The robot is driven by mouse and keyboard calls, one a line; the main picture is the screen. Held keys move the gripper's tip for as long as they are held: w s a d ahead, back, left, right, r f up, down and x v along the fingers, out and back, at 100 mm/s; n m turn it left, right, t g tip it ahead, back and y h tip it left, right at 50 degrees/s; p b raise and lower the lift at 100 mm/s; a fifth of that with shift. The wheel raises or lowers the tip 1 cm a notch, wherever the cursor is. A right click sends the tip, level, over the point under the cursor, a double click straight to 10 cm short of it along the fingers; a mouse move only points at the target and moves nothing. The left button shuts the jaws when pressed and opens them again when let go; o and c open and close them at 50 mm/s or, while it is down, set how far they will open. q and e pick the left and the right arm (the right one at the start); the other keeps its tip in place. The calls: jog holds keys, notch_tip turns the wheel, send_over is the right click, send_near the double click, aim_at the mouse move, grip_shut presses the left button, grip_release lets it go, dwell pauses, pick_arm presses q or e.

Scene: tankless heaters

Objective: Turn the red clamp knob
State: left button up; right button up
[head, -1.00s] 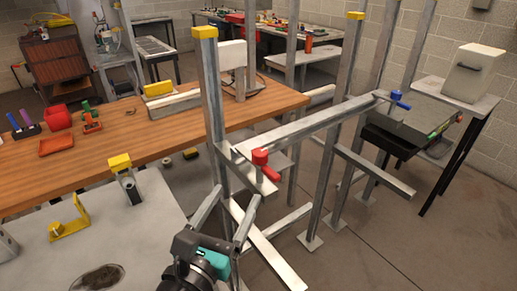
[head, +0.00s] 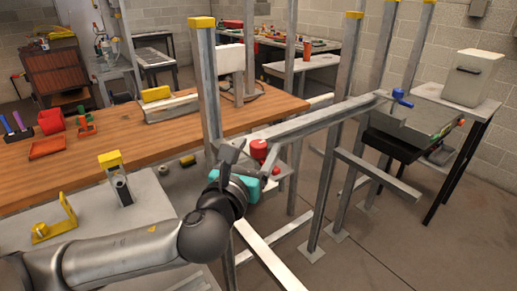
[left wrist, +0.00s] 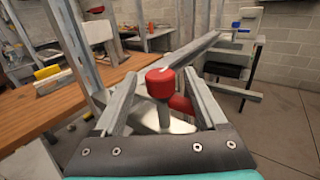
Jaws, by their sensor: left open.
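The red clamp knob (head: 259,149) sits on the near end of a grey metal rail beside a tall post. In the left wrist view the red clamp knob (left wrist: 160,82) shows a round cap, with a red handle (left wrist: 182,104) lower and to its right. My left gripper (head: 253,150) is open at the knob. In the left wrist view its two fingers stand on either side of the knob, with gaps showing between. My gripper partly hides the handle in the head view. My right gripper is not in view.
Tall metal posts (head: 206,85) with yellow caps stand around the rail (head: 325,120). A blue clamp knob (head: 400,97) sits at its far end. A wooden workbench (head: 130,140) lies behind and to the left. A grey table (head: 90,205) is at the near left. Floor is clear at the right.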

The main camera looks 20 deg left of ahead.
pick_arm(q)
jog(key=shift+w, duration=0.7)
jog(key=shift+c, duration=0.2)
grip_shut()
